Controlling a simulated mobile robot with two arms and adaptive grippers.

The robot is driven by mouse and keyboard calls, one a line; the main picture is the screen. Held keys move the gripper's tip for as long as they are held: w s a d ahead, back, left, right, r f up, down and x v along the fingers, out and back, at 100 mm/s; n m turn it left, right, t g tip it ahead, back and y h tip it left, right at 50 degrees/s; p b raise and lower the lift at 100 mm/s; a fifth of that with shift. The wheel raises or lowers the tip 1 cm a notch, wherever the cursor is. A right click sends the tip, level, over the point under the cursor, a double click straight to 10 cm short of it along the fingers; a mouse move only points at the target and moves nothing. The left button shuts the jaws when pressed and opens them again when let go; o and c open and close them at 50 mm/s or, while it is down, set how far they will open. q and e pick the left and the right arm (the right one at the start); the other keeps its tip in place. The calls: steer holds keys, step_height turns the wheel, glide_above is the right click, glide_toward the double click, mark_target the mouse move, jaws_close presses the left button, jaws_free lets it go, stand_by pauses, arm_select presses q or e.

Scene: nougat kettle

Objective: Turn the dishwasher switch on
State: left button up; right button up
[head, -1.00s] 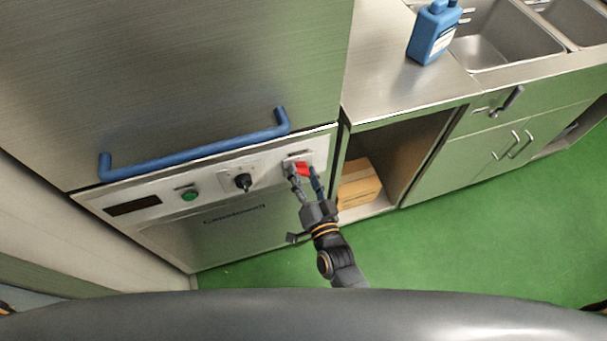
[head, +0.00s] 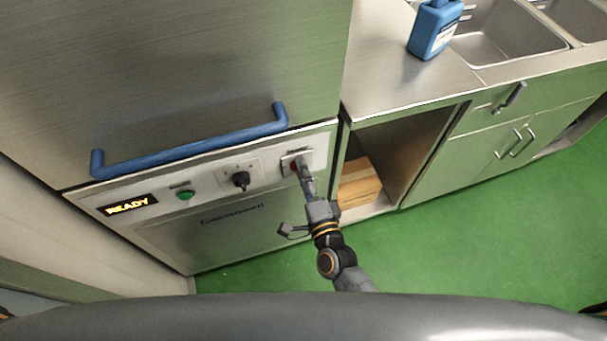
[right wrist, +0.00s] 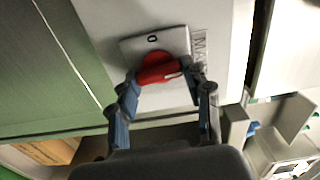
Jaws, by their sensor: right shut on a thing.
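The dishwasher's control panel (head: 320,146) runs below a blue handle (head: 190,147). Its red rotary switch (head: 294,167) sits on a light square plate near the panel's right end. In the right wrist view the red switch (right wrist: 158,66) has a white mark pointing right, and a "0" is on the plate above it. My right gripper (head: 302,168) is shut on the switch, one finger on each side, and partly hides it in the head view. The display (head: 130,205) is lit and reads "READY". My left gripper is not in view.
A green button (head: 186,194) and a black knob (head: 240,180) are left of the switch. A blue bottle (head: 434,30) stands on the counter by the sink (head: 495,38). The green floor (head: 450,245) is clear.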

steer(key=shift+m, duration=0.5)
steer(key=o, duration=1.2)
steer(key=shift+c, duration=0.2)
steer(key=v, duration=1.2)
